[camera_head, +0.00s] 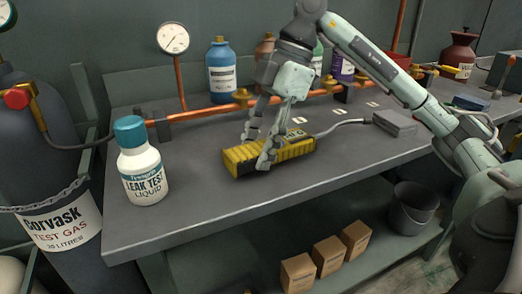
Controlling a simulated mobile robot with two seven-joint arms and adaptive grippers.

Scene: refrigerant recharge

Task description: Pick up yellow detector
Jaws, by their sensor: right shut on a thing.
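The yellow detector (240,158) lies on the grey workbench (190,218), a ribbed yellow and black box with a dark end. A pale flexible probe (342,125) runs from its right side toward a grey box. My right gripper (257,153) comes down from above, its arm reaching in from the right. Its fingers are shut on the detector, one on the far side and one on the near side. The detector appears to rest on the bench or very close to it. My left gripper is not in view.
A white leak test liquid bottle (142,172) with a teal cap stands left of the detector. A copper pipe (205,111) with brass valves runs along the back, with a gauge (173,38) and several bottles behind. A grey box (395,122) lies right. The bench front is clear.

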